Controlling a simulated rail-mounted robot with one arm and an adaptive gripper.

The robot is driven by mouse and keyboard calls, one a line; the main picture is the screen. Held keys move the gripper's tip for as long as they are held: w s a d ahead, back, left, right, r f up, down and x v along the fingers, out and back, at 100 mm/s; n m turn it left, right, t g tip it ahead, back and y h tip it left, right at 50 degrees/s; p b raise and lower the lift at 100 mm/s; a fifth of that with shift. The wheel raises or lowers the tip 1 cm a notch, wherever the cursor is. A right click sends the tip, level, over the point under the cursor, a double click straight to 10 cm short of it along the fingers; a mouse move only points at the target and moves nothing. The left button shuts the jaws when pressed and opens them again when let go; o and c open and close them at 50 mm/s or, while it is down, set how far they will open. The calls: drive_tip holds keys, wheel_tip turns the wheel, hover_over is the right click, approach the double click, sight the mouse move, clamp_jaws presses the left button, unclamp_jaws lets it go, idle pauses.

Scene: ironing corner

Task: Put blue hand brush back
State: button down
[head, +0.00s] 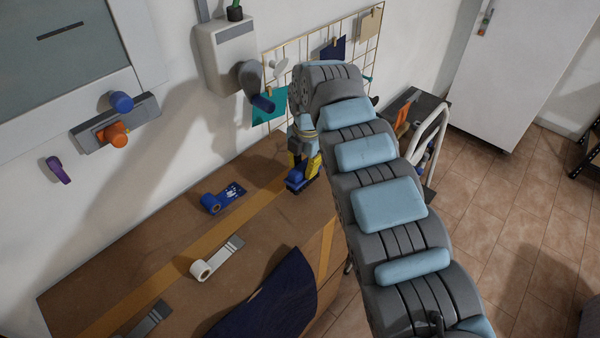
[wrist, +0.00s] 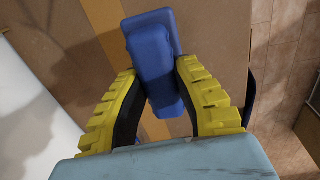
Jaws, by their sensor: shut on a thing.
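The blue hand brush (wrist: 155,65) is between the yellow fingers of my gripper (wrist: 155,108) in the wrist view. Its long blue body points away from the wrist, slightly tilted. In the head view my gripper (head: 304,165) points down over the right back part of the brown table (head: 140,245), with the blue brush (head: 297,181) at its fingertips. The fingers are shut on the brush. Whether the brush touches the table top is not clear. My arm hides part of the area to the right.
A grey wall holder (head: 90,133) carries blue and orange things. A wire grid (head: 345,30) hangs behind my arm. The table's middle has free room.

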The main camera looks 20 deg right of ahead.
sight(303, 175)
drive_tip(key=shift+w+f, duration=0.1)
drive_tip(key=shift+f, duration=1.5)
drive_tip(key=shift+f+b, duration=0.2)
drive_tip(key=shift+b, duration=0.1)
drive_tip(key=c, duration=0.9)
unclamp_jaws()
drive_tip(key=shift+r, duration=0.1)
drive_tip(key=r, duration=0.4)
drive_tip(key=r+b, duration=0.1)
drive_tip(key=r, duration=0.3)
drive_tip(key=r+b, duration=0.1)
drive_tip(key=r, duration=0.3)
drive_tip(key=shift+s+d+r, duration=0.1)
drive_tip(key=shift+s+d, duration=0.2)
drive_tip(key=shift+s, duration=0.05)
drive_tip(key=shift+w, duration=0.1)
